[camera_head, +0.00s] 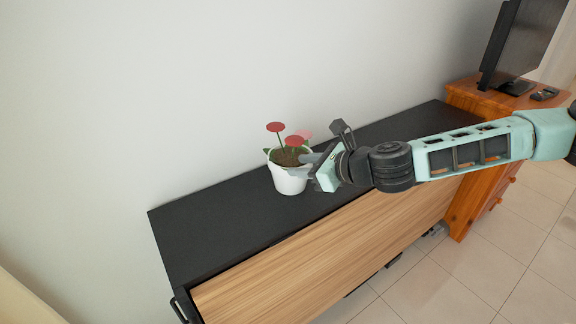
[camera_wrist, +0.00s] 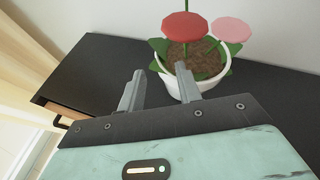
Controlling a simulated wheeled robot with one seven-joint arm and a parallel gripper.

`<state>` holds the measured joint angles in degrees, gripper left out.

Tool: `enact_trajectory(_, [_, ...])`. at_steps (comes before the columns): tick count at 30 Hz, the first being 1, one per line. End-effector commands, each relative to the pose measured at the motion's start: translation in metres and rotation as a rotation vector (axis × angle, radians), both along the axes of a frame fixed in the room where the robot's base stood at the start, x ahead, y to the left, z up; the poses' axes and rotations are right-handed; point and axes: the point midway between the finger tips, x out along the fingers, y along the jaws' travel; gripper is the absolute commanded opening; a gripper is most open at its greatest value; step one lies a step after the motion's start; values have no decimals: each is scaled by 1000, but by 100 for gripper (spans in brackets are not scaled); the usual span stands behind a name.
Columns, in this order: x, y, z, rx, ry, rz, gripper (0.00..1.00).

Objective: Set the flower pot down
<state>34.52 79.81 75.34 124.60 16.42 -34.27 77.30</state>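The flower pot (camera_head: 289,181) is white, with brown soil, green leaves and red and pink flowers. It appears to stand upright on the black cabinet top (camera_head: 215,225). In the wrist view the pot (camera_wrist: 216,86) is just beyond the fingers, right of centre. My gripper (camera_head: 312,162) is at the pot's right side in the head view. In the wrist view my gripper (camera_wrist: 158,84) has its fingers apart with a clear gap. The right finger overlaps the pot's near wall; the left finger is outside the pot. Whether the right finger touches the pot is unclear.
The cabinet has a light wood front (camera_head: 330,245) and a plain wall behind it. The black top is clear left of the pot. A wooden side cabinet (camera_head: 470,160) with a television (camera_head: 520,45) and remotes (camera_head: 544,94) stands at right. Tiled floor (camera_head: 475,270) lies in front.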

Motion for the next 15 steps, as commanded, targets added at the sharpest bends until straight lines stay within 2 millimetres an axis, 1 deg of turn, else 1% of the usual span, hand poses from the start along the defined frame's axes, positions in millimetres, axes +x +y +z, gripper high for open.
enact_trajectory(1, [-6,-9,4,-1,0,-1,34])
enact_trajectory(6, [-19,-26,14,-1,0,-1,34])
enact_trajectory(10, [-25,-32,18,0,0,0,34])
enact_trajectory(15, [-28,-33,18,-5,-2,7,34])
